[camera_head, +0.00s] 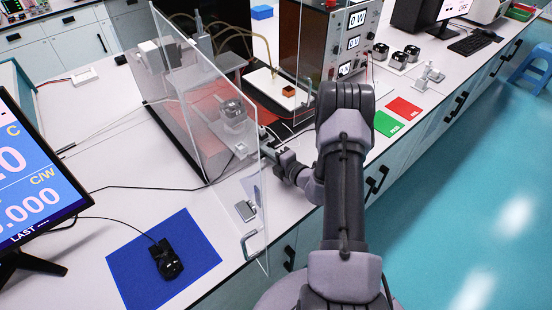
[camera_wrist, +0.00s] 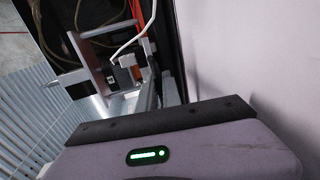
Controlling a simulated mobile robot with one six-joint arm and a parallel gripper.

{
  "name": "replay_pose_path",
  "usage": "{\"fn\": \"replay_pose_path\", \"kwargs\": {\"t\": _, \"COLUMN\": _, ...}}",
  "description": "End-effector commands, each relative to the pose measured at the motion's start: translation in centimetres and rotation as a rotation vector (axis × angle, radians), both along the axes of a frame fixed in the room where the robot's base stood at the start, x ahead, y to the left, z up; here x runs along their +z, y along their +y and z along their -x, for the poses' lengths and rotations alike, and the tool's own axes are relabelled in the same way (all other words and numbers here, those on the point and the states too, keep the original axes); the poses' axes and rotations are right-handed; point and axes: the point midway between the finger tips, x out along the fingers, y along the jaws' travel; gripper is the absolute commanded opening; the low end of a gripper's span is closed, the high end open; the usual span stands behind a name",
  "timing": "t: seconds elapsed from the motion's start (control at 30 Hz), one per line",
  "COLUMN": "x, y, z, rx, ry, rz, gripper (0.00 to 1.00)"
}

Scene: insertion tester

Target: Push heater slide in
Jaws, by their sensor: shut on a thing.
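My gripper (camera_head: 270,151) reaches in low at the front of the tester, beside the clear door panel. It is shut on what looks like the front end of the heater slide; the exact grip is small and partly hidden. A metal block (camera_head: 235,112) sits on the tester's bed behind the clear panel, just left of and beyond my gripper. In the wrist view, the grey gripper body fills the bottom, and beyond it a small black and copper-coloured block (camera_wrist: 125,72) with a white cable stands near a metal frame (camera_wrist: 98,72). How far the slide is in cannot be told.
The clear door (camera_head: 222,130) stands open towards the front, close to my gripper. A power supply (camera_head: 345,40) stands at the right. Red (camera_head: 404,109) and green (camera_head: 387,124) pads lie right of my arm.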

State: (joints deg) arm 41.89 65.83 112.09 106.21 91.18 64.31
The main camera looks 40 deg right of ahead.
Motion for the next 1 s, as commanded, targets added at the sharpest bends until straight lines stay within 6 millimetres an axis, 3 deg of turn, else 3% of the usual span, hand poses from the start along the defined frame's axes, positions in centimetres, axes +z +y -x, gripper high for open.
{"fn": "replay_pose_path", "kwargs": {"t": 0.2, "x": 0.03, "y": 0.08, "z": -1.06, "rx": 0.0, "ry": -0.001, "rz": 0.0, "gripper": 0.0}}
{"fn": "replay_pose_path", "kwargs": {"t": 0.53, "x": 0.01, "y": 0.06, "z": -1.11, "rx": 0.0, "ry": -0.001, "rz": 0.0, "gripper": 0.0}}
{"fn": "replay_pose_path", "kwargs": {"t": 0.6, "x": 0.01, "y": 0.06, "z": -1.11, "rx": 0.0, "ry": -0.001, "rz": 0.0, "gripper": 0.19}}
{"fn": "replay_pose_path", "kwargs": {"t": 0.67, "x": 0.01, "y": 0.06, "z": -1.11, "rx": 0.0, "ry": 0.0, "rz": 0.0, "gripper": 0.3}}
{"fn": "replay_pose_path", "kwargs": {"t": 1.0, "x": 0.08, "y": 0.01, "z": -0.82, "rx": -0.001, "ry": 0.0, "rz": -0.001, "gripper": 0.3}}
